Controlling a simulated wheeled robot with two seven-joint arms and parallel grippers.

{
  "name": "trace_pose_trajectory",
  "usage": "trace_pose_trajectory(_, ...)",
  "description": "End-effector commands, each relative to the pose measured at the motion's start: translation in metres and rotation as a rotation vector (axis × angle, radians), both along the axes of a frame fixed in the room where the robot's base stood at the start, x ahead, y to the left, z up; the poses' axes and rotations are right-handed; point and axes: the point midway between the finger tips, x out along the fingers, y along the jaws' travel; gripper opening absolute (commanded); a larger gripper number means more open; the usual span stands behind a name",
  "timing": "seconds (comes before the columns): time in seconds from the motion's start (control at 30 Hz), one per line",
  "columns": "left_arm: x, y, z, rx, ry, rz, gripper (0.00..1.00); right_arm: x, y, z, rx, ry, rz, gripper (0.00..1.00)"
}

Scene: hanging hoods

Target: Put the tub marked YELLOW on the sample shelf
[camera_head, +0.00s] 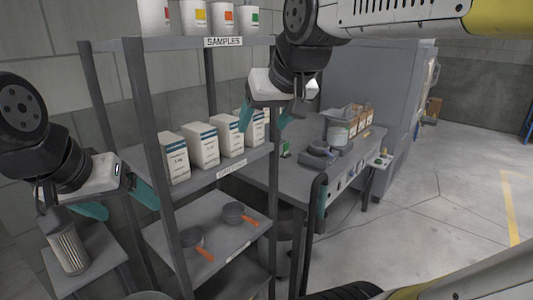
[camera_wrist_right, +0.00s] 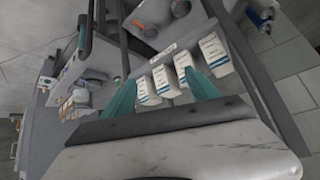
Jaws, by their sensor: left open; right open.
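The sample shelf (camera_head: 262,41), labelled SAMPLES, is the top board of the grey rack in the head view. Several white tubs stand on it, with red, yellow, orange and green patches. The tub with the yellow patch (camera_head: 195,17) is second from the left; no word on it is readable. My right gripper (camera_head: 267,115) is open and empty, in front of the rack's right side. Its teal fingers also show in the right wrist view (camera_wrist_right: 160,94). My left gripper (camera_head: 118,198) is open and empty, left of the rack.
White boxes (camera_head: 202,146) line the middle shelf. Two pans with orange handles (camera_head: 233,212) lie on the lower shelf. A ribbed metal cylinder (camera_head: 68,252) is on a small stand at left. A grey bench (camera_head: 297,178) extends right of the rack. Open floor (camera_head: 440,190) lies at right.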

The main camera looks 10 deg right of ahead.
Motion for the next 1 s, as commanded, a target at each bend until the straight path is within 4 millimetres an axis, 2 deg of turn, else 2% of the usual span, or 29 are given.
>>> trace_pose_trajectory(0.03, 0.0, 0.0, 0.0, 0.0, 0.0, 0.0, 0.81, -0.023, -0.006, -0.03, 0.017, 0.044, -0.009, 0.69)
trace_pose_trajectory(0.1, 0.0, 0.0, 0.0, 0.0, 0.0, 0.0, 0.81, -0.047, -0.009, -0.062, 0.041, 0.097, -0.016, 0.69)
trace_pose_trajectory(0.2, 0.0, 0.0, 0.0, 0.0, 0.0, 0.0, 0.81, -0.07, -0.011, -0.091, 0.066, 0.143, -0.02, 0.69)
trace_pose_trajectory(0.27, 0.0, 0.0, 0.0, 0.0, 0.0, 0.0, 0.81, -0.077, -0.011, -0.101, 0.074, 0.159, -0.021, 0.69)
trace_pose_trajectory(0.37, 0.0, 0.0, 0.0, 0.0, 0.0, 0.0, 0.81, -0.081, -0.01, -0.106, 0.078, 0.168, -0.021, 0.69)
trace_pose_trajectory(1.0, 0.0, 0.0, 0.0, 0.0, 0.0, 0.0, 0.81, -0.08, -0.01, -0.105, 0.076, 0.167, -0.02, 0.69)
